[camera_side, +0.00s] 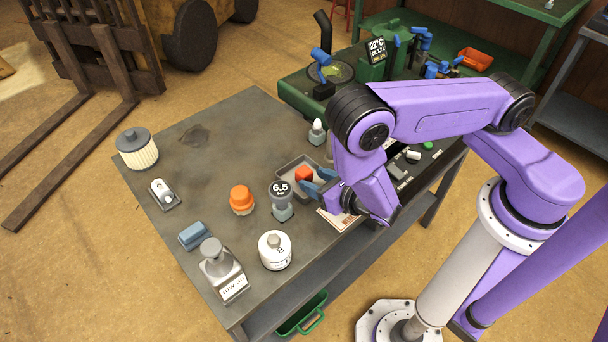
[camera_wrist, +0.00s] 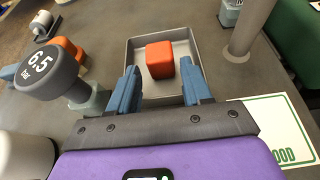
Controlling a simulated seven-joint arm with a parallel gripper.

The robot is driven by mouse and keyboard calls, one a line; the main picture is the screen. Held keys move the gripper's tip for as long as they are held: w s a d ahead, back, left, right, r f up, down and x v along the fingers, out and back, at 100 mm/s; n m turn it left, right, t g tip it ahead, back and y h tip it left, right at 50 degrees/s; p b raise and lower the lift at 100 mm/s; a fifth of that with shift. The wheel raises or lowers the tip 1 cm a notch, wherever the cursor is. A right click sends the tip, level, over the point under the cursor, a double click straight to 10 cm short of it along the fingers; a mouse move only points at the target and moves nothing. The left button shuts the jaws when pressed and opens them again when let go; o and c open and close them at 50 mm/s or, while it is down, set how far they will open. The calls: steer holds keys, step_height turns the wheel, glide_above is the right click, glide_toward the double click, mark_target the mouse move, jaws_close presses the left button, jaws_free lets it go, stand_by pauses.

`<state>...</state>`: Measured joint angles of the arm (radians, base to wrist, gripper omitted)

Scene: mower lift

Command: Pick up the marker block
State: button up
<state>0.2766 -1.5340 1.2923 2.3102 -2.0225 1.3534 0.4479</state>
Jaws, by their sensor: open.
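An orange-red block (camera_side: 304,173), which looks like the marker block, sits in a shallow grey tray (camera_side: 285,175) on the dark workbench. In the wrist view the block (camera_wrist: 160,59) lies inside the tray (camera_wrist: 129,52), apart from its walls. My gripper (camera_side: 317,181) is at the tray's near right side. In the wrist view its two blue fingers are spread and empty, and the gap between them (camera_wrist: 159,73) lines up with the block, which shows just beyond the tips. I cannot tell how high the fingertips are above the tray floor.
A 6.5 bar gauge (camera_side: 281,190) stands close left of my gripper. An orange-capped item (camera_side: 242,199) and a white jar (camera_side: 275,250) are further left. A small bottle (camera_side: 317,132) stands behind the tray. A printed card (camera_wrist: 275,130) lies at right. The bench's back left is mostly clear.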

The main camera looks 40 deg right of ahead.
mark_target(309, 176)
steer(key=x, duration=0.5)
steer(key=shift+r, duration=0.15)
steer(key=c, duration=0.7)
steer(key=shift+c, duration=0.2)
steer(key=shift+r, duration=0.1)
